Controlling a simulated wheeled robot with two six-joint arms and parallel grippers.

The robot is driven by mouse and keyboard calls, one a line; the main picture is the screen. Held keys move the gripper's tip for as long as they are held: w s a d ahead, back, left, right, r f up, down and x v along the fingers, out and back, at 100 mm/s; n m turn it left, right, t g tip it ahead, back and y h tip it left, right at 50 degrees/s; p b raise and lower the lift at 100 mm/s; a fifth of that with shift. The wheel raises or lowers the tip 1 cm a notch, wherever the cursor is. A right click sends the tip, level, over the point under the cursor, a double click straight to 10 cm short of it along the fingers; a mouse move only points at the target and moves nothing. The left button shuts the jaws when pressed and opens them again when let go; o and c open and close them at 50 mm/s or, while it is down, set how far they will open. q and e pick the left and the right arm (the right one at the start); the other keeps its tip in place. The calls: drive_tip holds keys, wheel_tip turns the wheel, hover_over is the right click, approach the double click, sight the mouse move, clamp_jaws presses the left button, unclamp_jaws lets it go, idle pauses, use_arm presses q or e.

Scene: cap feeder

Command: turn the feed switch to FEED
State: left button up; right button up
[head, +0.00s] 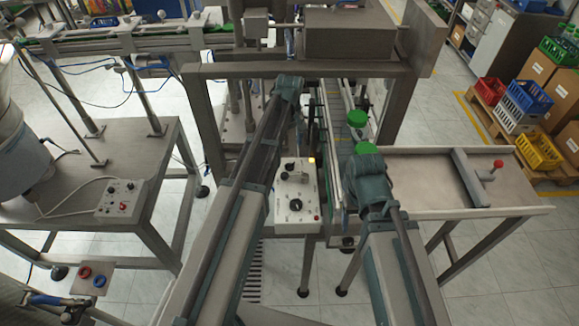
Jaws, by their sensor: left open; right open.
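A white control box (297,198) stands at the centre, between my two forearms. It carries an upper black switch (288,172), a lower black dial (295,205), a lit yellow lamp (311,161) and a small red button. The labels are too small to read, so I cannot tell which control is the feed switch or where it points. My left gripper (288,82) is up and beyond the box, near the machine frame, and open. My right gripper (366,162) is right of the box, beside the conveyor, and open. Their fingers are mostly hidden by the wrists; neither touches the box.
A metal frame (205,120) spans above. A steel tray table (425,180) is on the right. Another control box (120,200) sits on the left table.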

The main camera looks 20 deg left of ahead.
sight(289, 163)
use_arm(q)
wheel_tip(289, 163, down, 9)
drive_tip(key=b, duration=0.8)
drive_tip(key=shift+f, duration=0.2)
clamp_jaws()
